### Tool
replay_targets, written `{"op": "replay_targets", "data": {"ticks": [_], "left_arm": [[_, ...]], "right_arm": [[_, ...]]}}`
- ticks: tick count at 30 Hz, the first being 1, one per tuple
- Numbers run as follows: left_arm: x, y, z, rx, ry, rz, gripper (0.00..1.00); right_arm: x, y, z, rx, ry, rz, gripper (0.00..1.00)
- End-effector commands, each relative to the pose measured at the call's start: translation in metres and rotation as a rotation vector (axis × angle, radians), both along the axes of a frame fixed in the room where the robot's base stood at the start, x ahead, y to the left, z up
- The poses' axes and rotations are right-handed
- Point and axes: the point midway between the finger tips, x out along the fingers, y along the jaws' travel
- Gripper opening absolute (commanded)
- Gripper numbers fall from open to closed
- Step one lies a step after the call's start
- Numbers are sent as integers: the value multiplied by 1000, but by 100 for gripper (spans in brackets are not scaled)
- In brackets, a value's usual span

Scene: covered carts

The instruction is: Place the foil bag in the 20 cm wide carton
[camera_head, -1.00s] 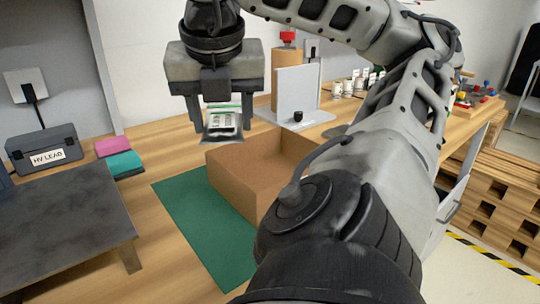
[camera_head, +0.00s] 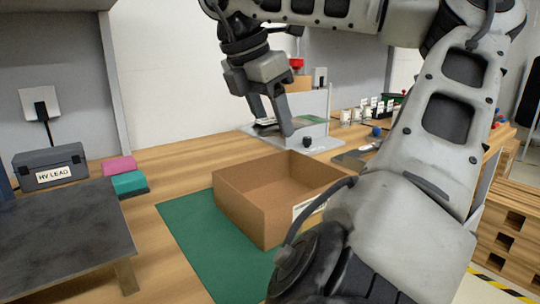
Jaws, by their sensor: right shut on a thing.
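The open brown carton (camera_head: 240,213) stands on the green mat in the middle of the table, with a white label on its right side. It looks empty where I can see inside. My right gripper (camera_head: 278,135) is above and behind the carton's far edge, tilted, and shut on the foil bag (camera_head: 312,119). The bag is mostly behind the fingers; a green strip and a pale part show on either side of them. My left gripper is not in view.
The green mat (camera_head: 195,235) lies under the carton. A dark low stand (camera_head: 65,235), pink and teal blocks (camera_head: 128,183) and an HV LEAD box (camera_head: 48,167) are at left. White cups (camera_head: 357,115) stand behind. My right arm covers the right side.

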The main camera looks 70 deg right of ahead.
Motion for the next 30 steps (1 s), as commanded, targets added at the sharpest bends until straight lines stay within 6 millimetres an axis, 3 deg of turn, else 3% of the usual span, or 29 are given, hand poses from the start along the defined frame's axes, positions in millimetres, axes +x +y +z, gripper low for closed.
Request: {"op": "replay_targets", "data": {"ticks": [1,6,11,18,30], "left_arm": [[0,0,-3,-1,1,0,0],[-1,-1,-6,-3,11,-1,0],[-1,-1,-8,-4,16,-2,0],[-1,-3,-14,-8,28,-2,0],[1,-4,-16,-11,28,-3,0]], "right_arm": [[3,-6,-13,5,3,2,29],[9,-25,-35,2,0,3,29],[12,-32,-44,1,0,2,29],[14,-38,-76,1,0,5,29],[14,-38,-83,0,0,2,29]]}}
